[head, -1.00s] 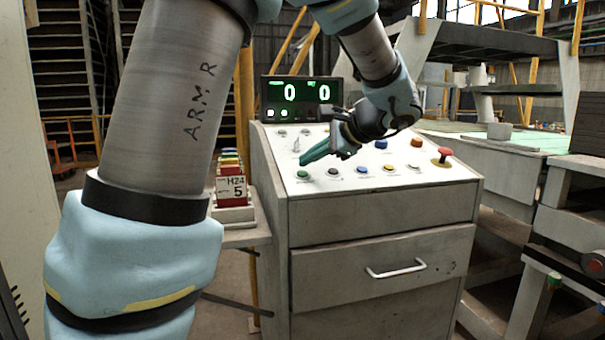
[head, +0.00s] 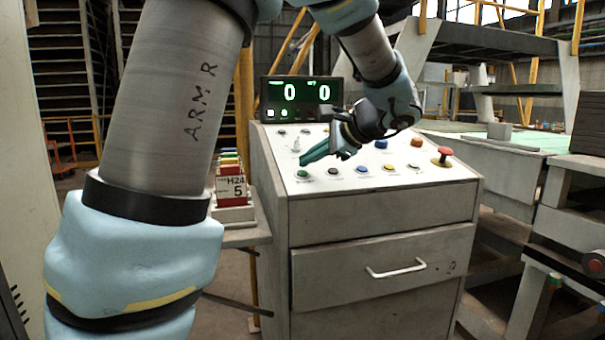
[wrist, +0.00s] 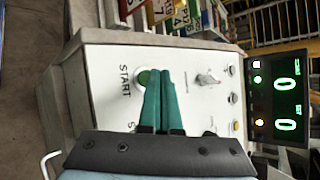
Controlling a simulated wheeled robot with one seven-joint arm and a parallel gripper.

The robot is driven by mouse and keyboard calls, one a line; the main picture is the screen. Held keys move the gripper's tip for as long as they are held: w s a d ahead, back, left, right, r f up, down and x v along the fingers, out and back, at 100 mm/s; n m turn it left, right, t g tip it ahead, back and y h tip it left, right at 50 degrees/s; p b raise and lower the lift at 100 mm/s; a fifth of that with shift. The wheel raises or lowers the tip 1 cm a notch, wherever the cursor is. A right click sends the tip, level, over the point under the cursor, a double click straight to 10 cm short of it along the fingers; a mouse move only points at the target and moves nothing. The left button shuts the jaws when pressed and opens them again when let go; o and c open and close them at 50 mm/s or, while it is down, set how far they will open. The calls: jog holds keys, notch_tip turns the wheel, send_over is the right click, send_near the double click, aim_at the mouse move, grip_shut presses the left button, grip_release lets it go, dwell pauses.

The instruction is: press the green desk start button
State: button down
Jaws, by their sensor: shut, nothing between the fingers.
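The green start button (head: 302,174) sits at the front left of the white panel on the desk (head: 345,185). In the wrist view the green button (wrist: 144,78) is beside the printed word START, partly covered by my fingertips. My gripper (head: 303,160) has teal fingers, shut with nothing between them, and it also shows in the wrist view (wrist: 159,73). In the head view the fingertips appear just behind and above the button. I cannot tell whether they touch it.
A display (head: 302,95) reading 0 and 0 stands at the back of the desk. Other buttons and a red mushroom button (head: 444,153) are on the panel. A card holder with an H24 5 card (head: 232,188) is at the desk's left.

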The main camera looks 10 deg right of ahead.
jog(key=shift+w+f, duration=0.1)
jog(key=shift+f, duration=0.25)
jog(key=shift+w+f+b, duration=0.1)
jog(key=shift+f+b, duration=0.3)
dwell(0.5)
jog(key=shift+r, duration=0.1)
jog(key=shift+s+r+p, duration=0.25)
jog(key=shift+r+p, duration=0.35)
jog(key=shift+r, duration=0.1)
jog(key=r+p, duration=0.1)
jog(key=r, duration=0.1)
jog(key=s+r+p, duration=0.1)
jog(key=r+p, duration=0.1)
jog(key=r, duration=0.1)
jog(key=shift+s+d, duration=0.1)
jog(key=shift+s, duration=0.1)
jog(key=shift+f, duration=0.1)
dwell(0.7)
